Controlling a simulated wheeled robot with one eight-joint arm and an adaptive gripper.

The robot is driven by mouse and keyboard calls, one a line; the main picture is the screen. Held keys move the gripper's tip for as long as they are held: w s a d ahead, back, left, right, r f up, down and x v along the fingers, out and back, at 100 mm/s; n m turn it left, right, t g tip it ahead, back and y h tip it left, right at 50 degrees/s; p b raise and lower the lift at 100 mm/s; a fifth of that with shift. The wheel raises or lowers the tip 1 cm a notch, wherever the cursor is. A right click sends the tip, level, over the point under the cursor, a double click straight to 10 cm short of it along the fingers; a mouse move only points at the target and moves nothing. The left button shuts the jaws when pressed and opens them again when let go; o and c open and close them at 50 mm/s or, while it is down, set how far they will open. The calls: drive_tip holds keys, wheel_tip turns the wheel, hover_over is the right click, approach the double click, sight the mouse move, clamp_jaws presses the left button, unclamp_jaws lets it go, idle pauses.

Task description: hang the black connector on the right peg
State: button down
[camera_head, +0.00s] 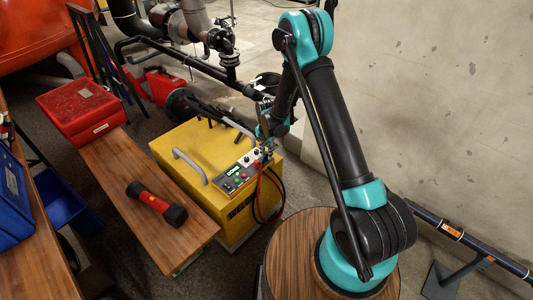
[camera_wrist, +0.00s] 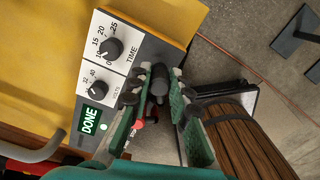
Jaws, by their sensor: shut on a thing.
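My gripper (camera_head: 266,148) is low over the front right corner of the yellow machine (camera_head: 187,138), beside its control panel (camera_head: 238,172). In the wrist view the two green-lined fingers (camera_wrist: 160,84) are shut on the black connector (camera_wrist: 159,74), a dark rounded piece between the fingertips. A small red part (camera_wrist: 140,124) shows behind the left finger. In the head view a red cable (camera_head: 257,192) and a black cable loop down the machine's right side. I cannot make out the right peg; the gripper and arm hide much of that corner.
The panel display (camera_wrist: 90,120) reads DONE, next to two black knobs. A wooden bench (camera_head: 130,180) with a red-and-black flashlight (camera_head: 157,203) and a red case (camera_head: 82,110) stands left. Pipes lie behind the machine; a concrete wall (camera_head: 430,110) rises right.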

drive_tip(key=shift+f, duration=0.3)
idle(0.5)
drive_tip(key=c, duration=1.3)
unclamp_jaws()
drive_tip(key=shift+o, duration=0.7)
drive_tip(key=shift+r, duration=0.15)
drive_tip(key=shift+r, duration=3.65)
